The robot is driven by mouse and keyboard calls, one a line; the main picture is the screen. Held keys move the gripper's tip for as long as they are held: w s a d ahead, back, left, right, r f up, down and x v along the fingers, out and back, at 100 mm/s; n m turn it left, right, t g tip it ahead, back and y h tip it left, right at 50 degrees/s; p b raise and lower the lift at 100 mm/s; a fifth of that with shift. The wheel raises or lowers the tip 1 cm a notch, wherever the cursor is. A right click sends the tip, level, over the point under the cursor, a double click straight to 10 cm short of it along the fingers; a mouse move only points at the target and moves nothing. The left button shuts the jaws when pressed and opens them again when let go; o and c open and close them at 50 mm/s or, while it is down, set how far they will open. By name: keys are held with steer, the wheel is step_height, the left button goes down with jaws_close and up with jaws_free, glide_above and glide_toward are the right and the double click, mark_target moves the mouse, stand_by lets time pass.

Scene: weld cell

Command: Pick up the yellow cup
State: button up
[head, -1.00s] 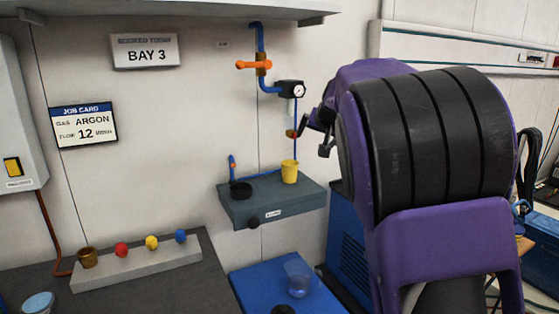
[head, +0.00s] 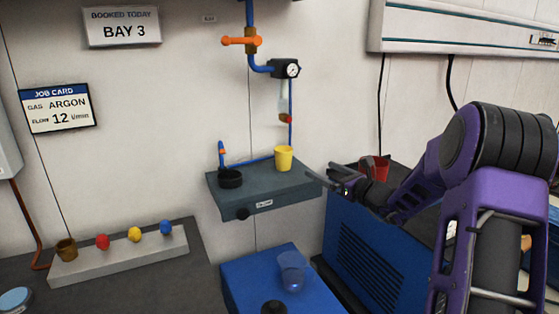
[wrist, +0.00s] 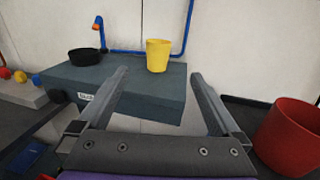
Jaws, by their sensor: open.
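The yellow cup (head: 284,158) stands upright on the grey wall shelf unit (head: 264,204), near its back edge. In the wrist view the yellow cup (wrist: 158,56) shows ahead of and between my fingers, beyond their tips. My gripper (head: 318,177) is open and empty, just right of the shelf unit in the head view. In the wrist view my gripper's (wrist: 158,78) two fingers are spread wide, and a gap separates them from the cup.
A black round dish (head: 230,179) sits left of the cup. A blue pipe with an orange valve handle (head: 240,41) and a gauge (head: 286,68) is above. A red container (wrist: 290,138) stands right of my gripper. A clear cup (head: 292,271) stands on the blue surface below.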

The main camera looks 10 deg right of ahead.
mark_target(289, 154)
steer(key=x, duration=1.1)
steer(key=shift+w+a+f, duration=0.1)
steer(key=shift+w+a, duration=0.15)
steer(key=shift+f+x, duration=0.2)
steer(key=shift+x, duration=1.15)
steer(key=shift+f+x, duration=0.2)
steer(key=shift+x, duration=1.15)
steer(key=c, duration=1.5)
steer(key=shift+s+r, duration=0.25)
steer(key=shift+r, duration=0.3)
step_height(289, 154, up, 6)
steer(key=p, duration=0.1)
steer(key=a+v, duration=0.1)
steer(key=v, duration=0.5)
steer(key=s+a+v, duration=0.1)
steer(key=v, duration=0.5)
steer(key=s+a+b+v, duration=0.1)
steer(key=v, duration=0.6)
steer(key=shift+a, duration=0.25)
